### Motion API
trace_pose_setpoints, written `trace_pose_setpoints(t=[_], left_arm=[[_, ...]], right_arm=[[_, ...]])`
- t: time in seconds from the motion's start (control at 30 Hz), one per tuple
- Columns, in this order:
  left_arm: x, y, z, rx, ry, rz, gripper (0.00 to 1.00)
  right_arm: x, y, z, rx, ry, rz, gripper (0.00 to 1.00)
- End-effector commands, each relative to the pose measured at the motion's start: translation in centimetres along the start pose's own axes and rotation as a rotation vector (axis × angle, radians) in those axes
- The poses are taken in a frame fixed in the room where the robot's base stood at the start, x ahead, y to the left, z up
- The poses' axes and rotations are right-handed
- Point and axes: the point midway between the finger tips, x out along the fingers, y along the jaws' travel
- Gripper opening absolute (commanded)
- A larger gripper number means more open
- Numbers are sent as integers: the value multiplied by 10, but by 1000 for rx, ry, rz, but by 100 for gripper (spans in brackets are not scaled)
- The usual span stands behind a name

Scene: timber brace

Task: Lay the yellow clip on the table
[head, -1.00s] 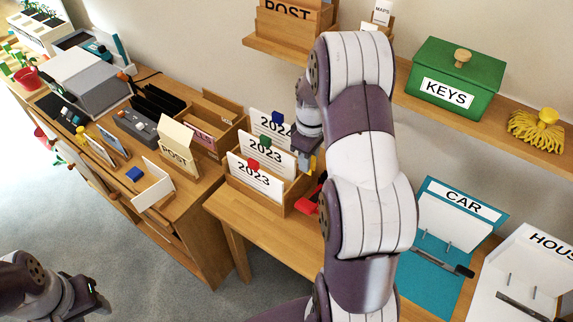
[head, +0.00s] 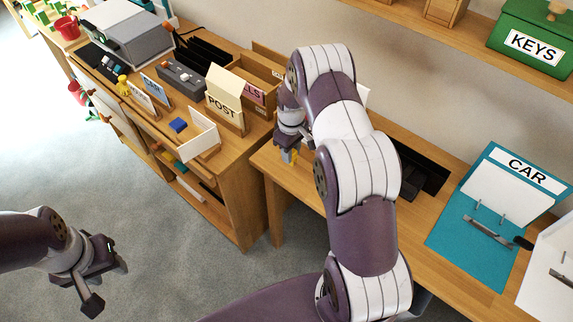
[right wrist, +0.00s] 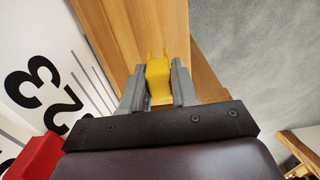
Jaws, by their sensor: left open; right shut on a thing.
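My right gripper (right wrist: 157,85) is shut on the yellow clip (right wrist: 157,72), which sits between its two grey fingers in the right wrist view. In the head view the clip (head: 294,156) shows as a small yellow patch below my right gripper (head: 289,155). It is over or near the left front part of the wooden table (head: 302,184); I cannot tell if it touches the wood. My left gripper (head: 107,283) is open and empty over the grey floor, lower left. My right arm hides much of the table.
A white card with black digits (right wrist: 40,75) and a red clip (right wrist: 35,158) are close on the left in the right wrist view. A teal CAR clipboard (head: 460,240) lies to the right.

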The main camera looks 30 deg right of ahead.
Motion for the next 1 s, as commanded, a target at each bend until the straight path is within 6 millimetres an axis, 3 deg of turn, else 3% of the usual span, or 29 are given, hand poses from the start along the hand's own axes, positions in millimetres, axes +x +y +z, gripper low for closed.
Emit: trace_pose_setpoints(t=[0.27, 0.63, 0.67, 0.73, 1.0], left_arm=[[-5, 0, -1, 0, 0, 0, 43], [-1, 0, 0, 0, 0, 0, 43], [-1, 0, 0, 0, 0, 0, 43], [-2, 0, 0, 0, 0, 0, 43], [-3, 0, 0, 0, 0, 0, 43]], right_arm=[[45, 0, 0, -1, 1, 1, 0], [53, 0, 0, -2, 1, 1, 0], [53, 0, 0, -2, 2, 1, 32], [52, 0, 0, -2, 2, 1, 54], [51, 0, 0, -2, 2, 1, 54]])
